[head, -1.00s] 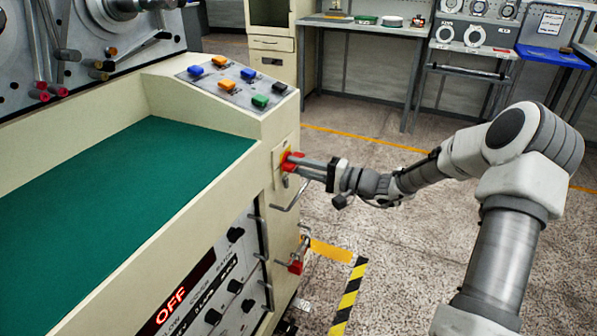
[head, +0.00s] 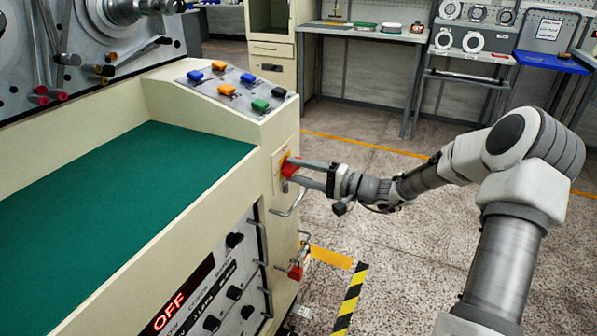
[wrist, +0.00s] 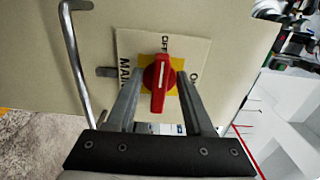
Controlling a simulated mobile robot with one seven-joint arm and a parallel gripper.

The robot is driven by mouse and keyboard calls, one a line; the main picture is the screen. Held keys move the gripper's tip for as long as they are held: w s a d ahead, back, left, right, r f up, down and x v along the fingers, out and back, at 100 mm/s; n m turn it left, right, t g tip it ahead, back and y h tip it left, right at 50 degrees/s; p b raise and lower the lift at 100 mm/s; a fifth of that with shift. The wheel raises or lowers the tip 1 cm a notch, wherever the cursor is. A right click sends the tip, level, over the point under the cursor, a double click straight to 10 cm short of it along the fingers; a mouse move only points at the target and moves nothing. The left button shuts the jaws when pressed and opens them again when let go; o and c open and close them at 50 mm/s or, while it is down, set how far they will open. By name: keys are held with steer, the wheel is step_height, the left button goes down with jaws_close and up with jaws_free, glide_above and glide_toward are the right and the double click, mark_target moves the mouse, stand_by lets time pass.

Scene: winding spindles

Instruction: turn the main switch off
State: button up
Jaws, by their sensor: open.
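The main switch is a red rotary handle (wrist: 159,84) on a yellow plate, on a cream label marked "MAIN" and "OFF" in the wrist view. In that view the handle's white line runs along the finger direction. In the head view the switch (head: 288,167) sits on the end face of the cream machine. My gripper (head: 308,173) is open at the switch. In the wrist view its two fingers (wrist: 157,88) stand on either side of the red handle, with visible gaps. I cannot tell their exact depth from the panel.
A bent metal handle (wrist: 80,60) stands left of the switch in the wrist view. Below the switch in the head view is a red padlock-like part (head: 296,271). A red display (head: 170,312) reads "OFF". Coloured buttons (head: 227,89) top the console. Open floor lies right.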

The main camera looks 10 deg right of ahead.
steer(key=p+v, duration=0.4)
steer(key=v, duration=1.3)
steer(key=shift+s+d, duration=0.15)
